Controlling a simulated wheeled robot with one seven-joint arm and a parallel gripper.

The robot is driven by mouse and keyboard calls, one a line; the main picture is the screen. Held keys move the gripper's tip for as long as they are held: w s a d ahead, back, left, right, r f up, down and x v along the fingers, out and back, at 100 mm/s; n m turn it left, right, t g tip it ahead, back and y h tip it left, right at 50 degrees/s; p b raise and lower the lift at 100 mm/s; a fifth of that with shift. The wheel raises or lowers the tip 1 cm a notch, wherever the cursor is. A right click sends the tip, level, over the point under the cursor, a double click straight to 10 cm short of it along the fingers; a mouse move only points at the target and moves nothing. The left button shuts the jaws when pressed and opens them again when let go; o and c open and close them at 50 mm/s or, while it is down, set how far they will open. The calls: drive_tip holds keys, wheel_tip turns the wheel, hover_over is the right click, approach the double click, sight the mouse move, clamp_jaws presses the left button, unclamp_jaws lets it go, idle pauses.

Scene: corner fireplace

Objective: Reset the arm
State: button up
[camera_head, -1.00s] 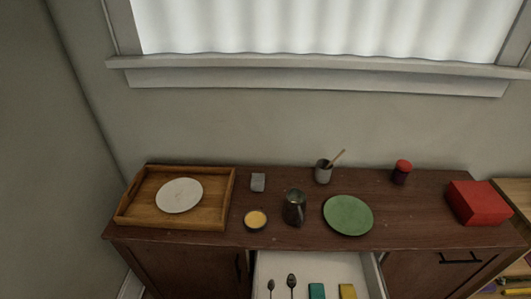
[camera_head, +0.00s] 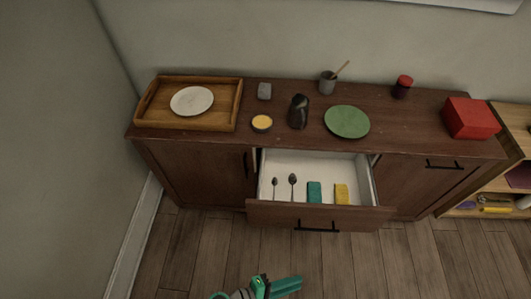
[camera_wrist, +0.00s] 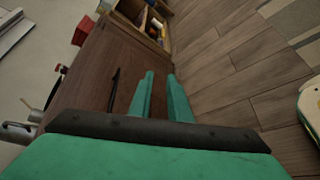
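My gripper (camera_head: 284,286) is green and shows at the bottom edge of the head view, above the wooden floor in front of the cabinet. In the wrist view its two green fingers (camera_wrist: 160,76) stand apart with a narrow gap and nothing between them. It is clear of the furniture. Most of my arm is out of view.
A brown cabinet (camera_head: 210,173) has an open middle drawer (camera_head: 320,217) holding two spoons, a teal block and a yellow block. A tray, plates, a dark jug and a red box (camera_head: 470,118) stand on top. A shelf (camera_head: 517,130) is right; the front floor is clear.

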drive_tip(key=s+a+f+m+t+y, duration=0.25)
drive_tip(key=s+a+f+y, duration=0.2)
drive_tip(key=a+y, duration=0.45)
wheel_tip(320, 180, up, 26)
drive_tip(key=m+t+y, duration=0.4)
drive_tip(key=m+t, duration=0.3)
drive_tip(key=t, duration=0.1)
drive_tip(key=shift+s+f+y, duration=0.25)
drive_tip(key=shift+s+y, duration=0.05)
drive_tip(key=shift+s, duration=0.1)
drive_tip(key=shift+w+f+t, duration=0.1)
drive_tip(key=shift+t, duration=0.15)
drive_tip(key=shift+d, duration=0.1)
